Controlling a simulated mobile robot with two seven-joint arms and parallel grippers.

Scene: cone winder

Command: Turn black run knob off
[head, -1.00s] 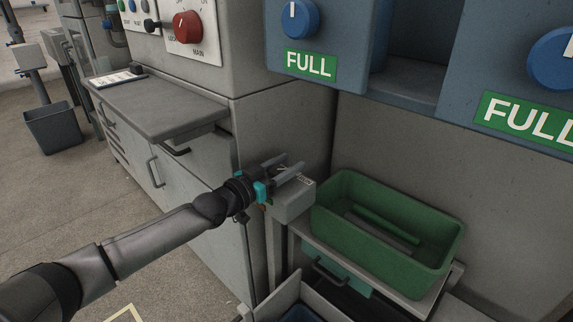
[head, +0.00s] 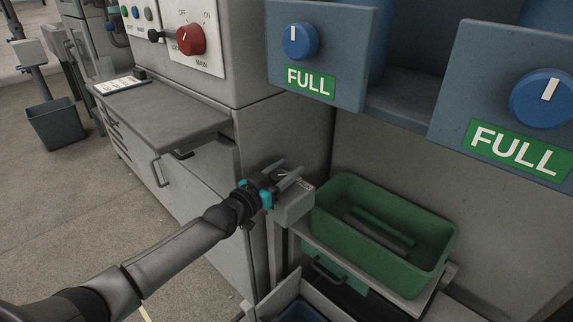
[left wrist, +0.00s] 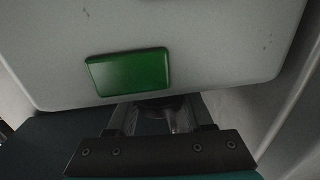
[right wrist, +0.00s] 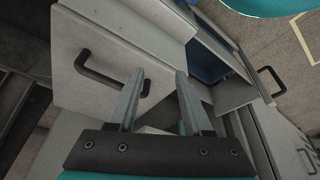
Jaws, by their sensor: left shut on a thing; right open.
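A small grey box (head: 292,208) with a printed label on its top stands on a post beside the green bin. My left gripper (head: 284,178) is at the top of this box, its fingers angled up and to the right. In the left wrist view its fingers (left wrist: 158,115) are shut on a dark round knob (left wrist: 160,104), mostly hidden between them. The knob's pointer and setting cannot be read. A green rectangle (left wrist: 128,71) shows on the pale surface beyond. My right gripper (right wrist: 158,82) is open and empty in the right wrist view, in front of grey drawers.
A green bin (head: 335,228) with bars inside stands right of the box. Blue panels with blue knobs (head: 300,41) and FULL labels hang above. A red main switch (head: 191,40) and small black knob (head: 153,35) are at upper left. A grey counter (head: 165,105) stands left.

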